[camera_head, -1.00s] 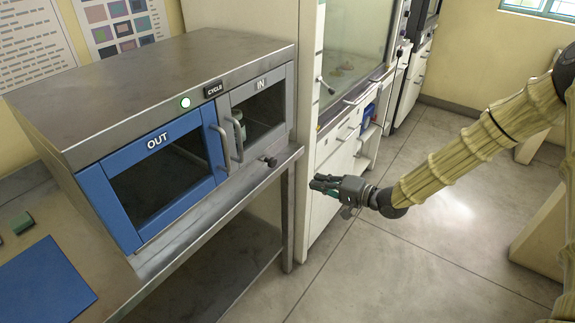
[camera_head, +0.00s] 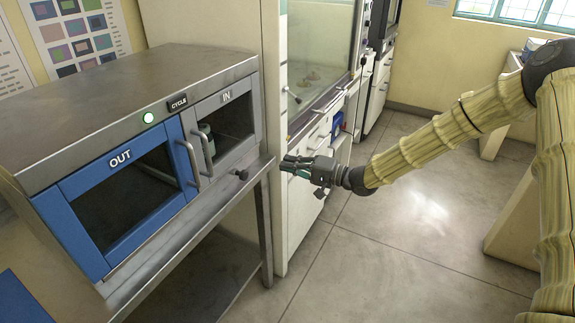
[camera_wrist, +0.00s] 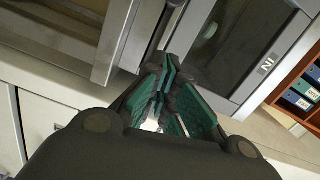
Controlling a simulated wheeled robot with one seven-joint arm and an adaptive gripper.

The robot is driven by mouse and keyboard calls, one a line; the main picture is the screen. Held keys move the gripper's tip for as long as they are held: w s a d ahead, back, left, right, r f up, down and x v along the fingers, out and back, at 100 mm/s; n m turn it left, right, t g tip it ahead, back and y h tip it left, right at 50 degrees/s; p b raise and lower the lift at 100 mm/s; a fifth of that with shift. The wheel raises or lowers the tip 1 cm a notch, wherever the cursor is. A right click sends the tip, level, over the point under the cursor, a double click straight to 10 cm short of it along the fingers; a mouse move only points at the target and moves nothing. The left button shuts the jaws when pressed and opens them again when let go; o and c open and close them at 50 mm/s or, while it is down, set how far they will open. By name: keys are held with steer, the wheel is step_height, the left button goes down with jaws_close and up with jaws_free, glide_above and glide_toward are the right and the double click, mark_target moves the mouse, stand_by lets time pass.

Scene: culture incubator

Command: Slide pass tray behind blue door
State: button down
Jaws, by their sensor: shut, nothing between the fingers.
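The blue OUT door (camera_head: 117,268) is shut on the left front of a steel pass box (camera_head: 100,100). To its right is the grey IN door (camera_head: 257,107), also shut, with a vertical handle (camera_head: 206,152). Through the IN window a small pale container (camera_head: 205,138) shows; I cannot make out a tray under it. My gripper (camera_head: 284,165) is shut and empty, just right of the box's front in the picture, apart from the doors. In the wrist view my fingertips (camera_wrist: 165,82) lie in front of the IN door (camera_wrist: 262,85).
A dark knob (camera_head: 242,175) sits on the front ledge below the IN door. The box stands on a steel bench (camera_head: 225,192) with a lower shelf. A white fume hood (camera_head: 298,215) stands beyond the bench. Open floor (camera_head: 400,245) lies to the right.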

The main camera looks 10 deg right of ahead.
steer(key=w+a+p, duration=0.1)
steer(key=a+p, duration=0.1)
steer(key=a, duration=0.7)
steer(key=shift+f, duration=0.45)
steer(key=shift+a, duration=0.15)
